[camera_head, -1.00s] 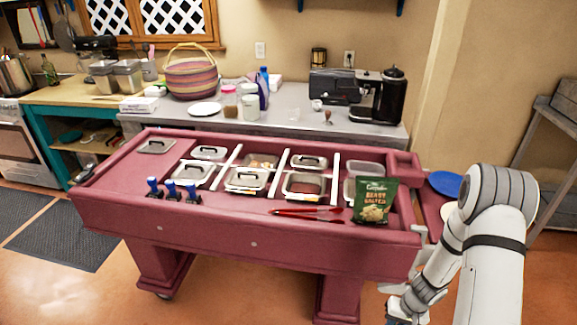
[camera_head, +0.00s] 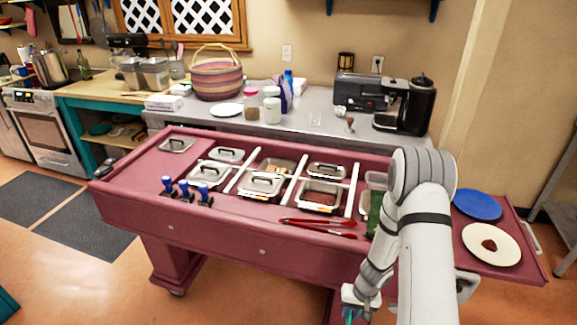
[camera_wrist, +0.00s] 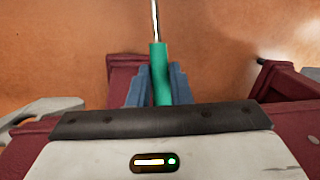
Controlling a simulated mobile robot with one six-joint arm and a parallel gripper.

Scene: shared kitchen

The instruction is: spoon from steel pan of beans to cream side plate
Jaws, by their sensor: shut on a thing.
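My gripper (camera_head: 352,302) is low in front of the cart's right part, in the head view. In the wrist view its blue jaws (camera_wrist: 157,80) are shut on the teal handle of a utensil, taken as the spoon (camera_wrist: 159,68). Its thin metal shaft runs out of the top of the picture, so its end is hidden. The cream side plate (camera_head: 472,242) lies on the right side shelf with a small dark brown heap on it. The steel pan of beans (camera_head: 321,208) stands open in the cart with dark brown contents, left of my arm.
A blue plate (camera_head: 477,203) lies behind the cream plate. Red tongs (camera_head: 318,226) lie on the cart's front edge. A green bag (camera_head: 374,214) is partly hidden behind my arm. Lidded pans (camera_head: 208,175) and blue-topped items (camera_head: 186,190) stand further left. Floor in front is clear.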

